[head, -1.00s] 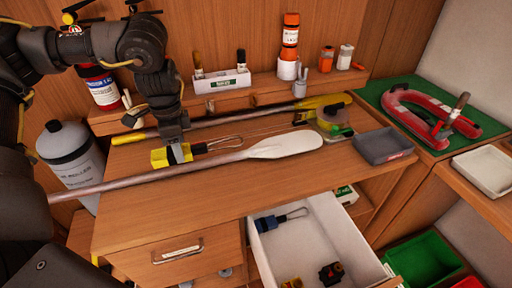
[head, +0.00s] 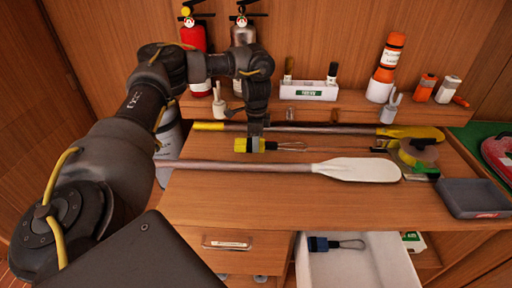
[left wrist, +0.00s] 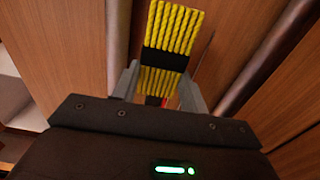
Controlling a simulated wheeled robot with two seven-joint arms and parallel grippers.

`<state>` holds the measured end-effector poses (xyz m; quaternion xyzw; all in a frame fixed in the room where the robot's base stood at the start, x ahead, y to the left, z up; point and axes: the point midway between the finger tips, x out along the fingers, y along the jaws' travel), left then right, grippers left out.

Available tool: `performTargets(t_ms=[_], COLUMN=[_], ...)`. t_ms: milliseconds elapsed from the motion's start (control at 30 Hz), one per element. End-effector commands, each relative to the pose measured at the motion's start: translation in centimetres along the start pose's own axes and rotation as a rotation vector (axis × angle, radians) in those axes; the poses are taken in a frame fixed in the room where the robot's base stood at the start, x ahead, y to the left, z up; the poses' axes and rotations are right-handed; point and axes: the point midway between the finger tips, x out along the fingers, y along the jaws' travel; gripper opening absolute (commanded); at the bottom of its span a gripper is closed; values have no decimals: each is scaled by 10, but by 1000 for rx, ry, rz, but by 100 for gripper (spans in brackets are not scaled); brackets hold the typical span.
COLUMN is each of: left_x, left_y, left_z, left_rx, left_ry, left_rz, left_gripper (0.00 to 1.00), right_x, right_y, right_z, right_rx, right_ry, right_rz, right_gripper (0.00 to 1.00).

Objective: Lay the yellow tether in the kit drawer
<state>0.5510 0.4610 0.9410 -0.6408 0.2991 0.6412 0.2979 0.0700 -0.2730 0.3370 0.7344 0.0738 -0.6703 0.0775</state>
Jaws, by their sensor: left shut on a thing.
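The yellow tether (head: 243,145) is a short coiled bundle with a dark band and a wire loop pointing right. My left gripper (head: 256,138) is shut on it from above, over the workbench top between the two paddles. In the left wrist view the yellow strands (left wrist: 172,28) and black band sit between the fingers (left wrist: 160,88). I cannot tell whether the tether touches the bench. The white-lined drawer (head: 380,265) below the bench is open, and a blue tether (head: 318,244) lies in it. The lower part of the drawer is cut off. My right gripper is not in view.
A white-bladed paddle (head: 355,170) lies in front of the tether and a yellow-bladed paddle (head: 410,132) behind it. A tape roll (head: 418,152) and a grey tray (head: 472,198) are at the right. The bench front (head: 245,205) is clear.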

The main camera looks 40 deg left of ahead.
Motion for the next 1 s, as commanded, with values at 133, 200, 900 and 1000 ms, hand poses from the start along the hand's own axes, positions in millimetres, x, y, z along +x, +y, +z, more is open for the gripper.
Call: performTargets(t_ms=[133, 200, 900, 1000], left_x=[2, 4, 41, 42], left_y=[-2, -4, -7, -7], left_z=[0, 0, 0, 1], left_rx=[0, -2, -2, -2], left_ry=[1, 1, 0, 0], left_rz=[-1, 0, 0, 0], left_gripper=[9, 9, 9, 55], right_x=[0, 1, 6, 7], right_y=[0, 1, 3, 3], right_z=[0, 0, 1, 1], right_rx=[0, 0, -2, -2], right_ry=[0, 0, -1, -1], right_rz=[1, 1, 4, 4], right_gripper=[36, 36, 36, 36])
